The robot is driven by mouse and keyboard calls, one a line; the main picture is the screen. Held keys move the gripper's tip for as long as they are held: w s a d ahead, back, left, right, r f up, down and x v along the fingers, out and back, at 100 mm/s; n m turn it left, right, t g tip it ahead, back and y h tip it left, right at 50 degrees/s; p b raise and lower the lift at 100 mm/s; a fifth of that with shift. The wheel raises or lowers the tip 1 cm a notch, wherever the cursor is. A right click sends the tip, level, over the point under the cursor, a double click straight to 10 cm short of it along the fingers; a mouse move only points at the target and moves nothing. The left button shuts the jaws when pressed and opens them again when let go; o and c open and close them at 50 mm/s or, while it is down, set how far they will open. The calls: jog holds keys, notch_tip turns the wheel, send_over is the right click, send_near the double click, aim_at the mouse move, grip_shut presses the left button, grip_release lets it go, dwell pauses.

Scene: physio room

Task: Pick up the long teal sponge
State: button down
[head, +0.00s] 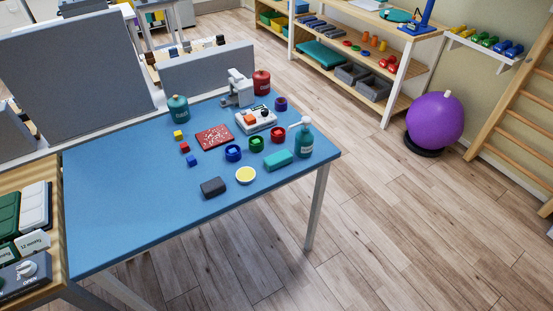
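The long teal sponge (278,160) is a teal block lying on the blue table (130,205), near its right end in the head view. It lies just left of a teal pump bottle (304,142), with the green ring-shaped piece (256,145) behind and left of it. Nothing covers its top. My gripper is not in view.
A yellow round piece (246,175) and a dark grey block (213,187) lie in front and left of the sponge. Blue and red ring-shaped pieces, a red patterned board (214,137), a white device (256,120) and bottles stand farther back. The table's left half is clear.

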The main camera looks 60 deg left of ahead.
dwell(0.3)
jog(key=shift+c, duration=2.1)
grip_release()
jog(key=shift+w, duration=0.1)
